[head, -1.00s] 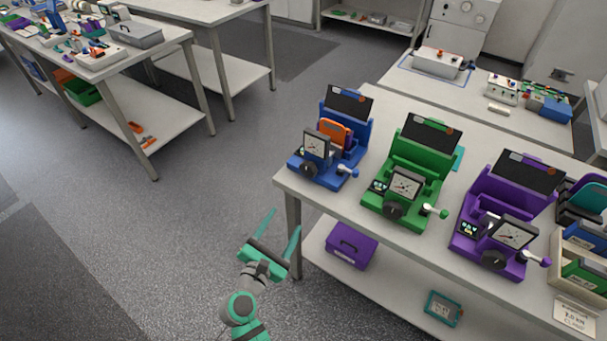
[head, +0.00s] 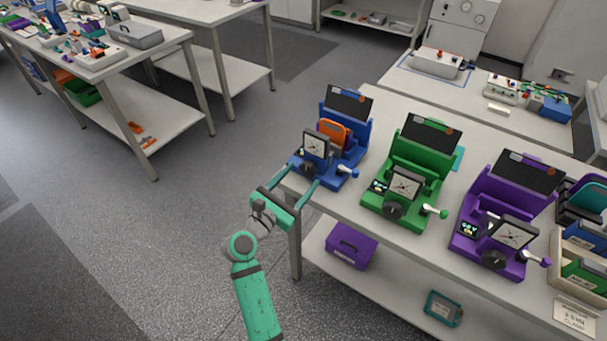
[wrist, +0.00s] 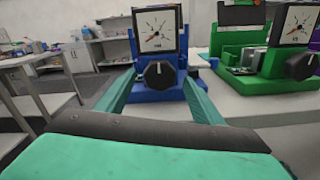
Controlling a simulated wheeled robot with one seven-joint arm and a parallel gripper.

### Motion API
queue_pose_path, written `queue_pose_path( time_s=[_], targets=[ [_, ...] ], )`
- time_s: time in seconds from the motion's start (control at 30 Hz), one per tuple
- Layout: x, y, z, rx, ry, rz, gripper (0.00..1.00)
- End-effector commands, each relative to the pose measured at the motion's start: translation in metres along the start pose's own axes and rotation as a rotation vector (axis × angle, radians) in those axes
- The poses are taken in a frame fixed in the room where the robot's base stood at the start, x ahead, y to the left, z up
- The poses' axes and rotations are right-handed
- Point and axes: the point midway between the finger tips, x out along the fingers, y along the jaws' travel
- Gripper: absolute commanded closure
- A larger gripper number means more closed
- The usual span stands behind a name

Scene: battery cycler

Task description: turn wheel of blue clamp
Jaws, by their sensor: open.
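The blue clamp (head: 355,144) stands at the left corner of the near table, with a square dial gauge (head: 315,146) on its front and an orange piece (head: 334,131) behind the gauge. Its black wheel (wrist: 160,74) sits below the gauge and faces the wrist camera. In the head view the wheel (head: 309,169) is small, between my fingertips. My gripper (head: 303,175) is open and empty at the table's corner, one finger on each side of the wheel in the picture. In the wrist view the fingers (wrist: 160,90) reach toward the clamp's front; contact cannot be told.
A green clamp (head: 423,150) and a purple clamp (head: 510,201) stand to the right on the same table (head: 345,207). A purple box (head: 351,246) lies on the lower shelf. The floor left of the table is clear.

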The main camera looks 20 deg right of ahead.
Motion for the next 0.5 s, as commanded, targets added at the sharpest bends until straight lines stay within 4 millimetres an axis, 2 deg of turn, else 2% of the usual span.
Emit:
queue_pose_path(
  time_s=[0.2, 0.5],
  targets=[
    [0.02, 0.0, 0.0, 0.001, 0.0, 0.0, 0.39],
    [0.023, 0.0, 0.0, 0.001, 0.0, 0.001, 0.39]
  ],
)
